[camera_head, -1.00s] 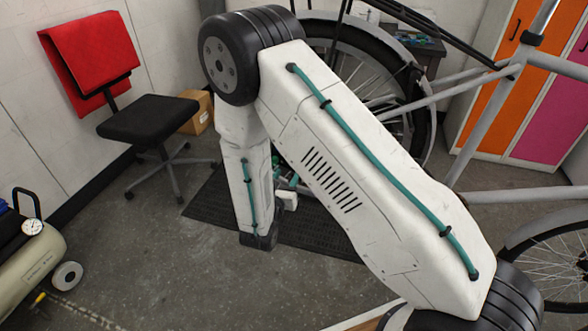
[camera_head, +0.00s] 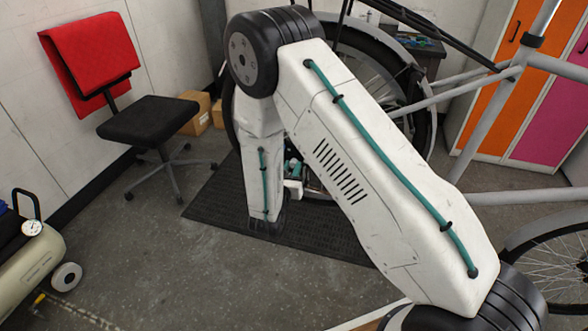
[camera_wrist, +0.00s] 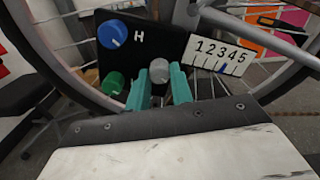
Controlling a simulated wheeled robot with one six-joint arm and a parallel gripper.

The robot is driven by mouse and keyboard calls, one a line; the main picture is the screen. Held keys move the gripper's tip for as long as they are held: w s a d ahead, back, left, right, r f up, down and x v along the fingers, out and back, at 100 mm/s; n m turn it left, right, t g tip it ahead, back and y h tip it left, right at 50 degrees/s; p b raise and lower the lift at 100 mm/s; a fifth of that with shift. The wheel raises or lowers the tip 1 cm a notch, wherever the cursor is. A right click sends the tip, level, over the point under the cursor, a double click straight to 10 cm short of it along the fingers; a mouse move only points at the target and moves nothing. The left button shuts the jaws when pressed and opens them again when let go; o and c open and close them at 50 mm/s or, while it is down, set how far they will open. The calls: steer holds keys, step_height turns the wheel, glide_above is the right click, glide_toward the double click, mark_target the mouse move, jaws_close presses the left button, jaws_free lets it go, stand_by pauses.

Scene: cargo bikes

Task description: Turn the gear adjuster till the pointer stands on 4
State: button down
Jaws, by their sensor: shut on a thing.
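In the wrist view a dark panel (camera_wrist: 165,30) carries a blue knob (camera_wrist: 112,34) with a white line, a letter H, a green knob (camera_wrist: 113,83) and a grey knob (camera_wrist: 158,66). My gripper (camera_wrist: 160,80) has its teal fingers on both sides of the grey knob and is shut on it. A white scale card (camera_wrist: 218,54) numbered 1 to 5 sits to the right. Its small blue pointer (camera_wrist: 223,69) stands between 3 and 4, seemingly nearer 4; the exact mark is hard to read. In the head view my arm mostly hides the panel.
A bike wheel (camera_head: 425,150) and the grey frame (camera_head: 455,90) stand close behind and right of my arm. A black chair with a red cloth (camera_head: 90,62) is at the left, a compressor (camera_head: 30,250) at lower left. The floor between is clear.

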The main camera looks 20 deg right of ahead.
steer(key=m, duration=0.5)
steer(key=shift+s+f+m, duration=0.1)
steer(key=shift+s+m, duration=0.1)
steer(key=shift+m, duration=0.1)
steer(key=m, duration=0.5)
steer(key=shift+a+m, duration=0.1)
steer(key=shift+m, duration=0.6)
steer(key=c, duration=1.2)
jaws_free()
steer(key=shift+c, duration=0.2)
steer(key=shift+a, duration=0.1)
steer(key=shift+s+a, duration=0.15)
steer(key=shift+a, duration=0.05)
steer(key=v, duration=0.7)
steer(key=shift+s, duration=0.1)
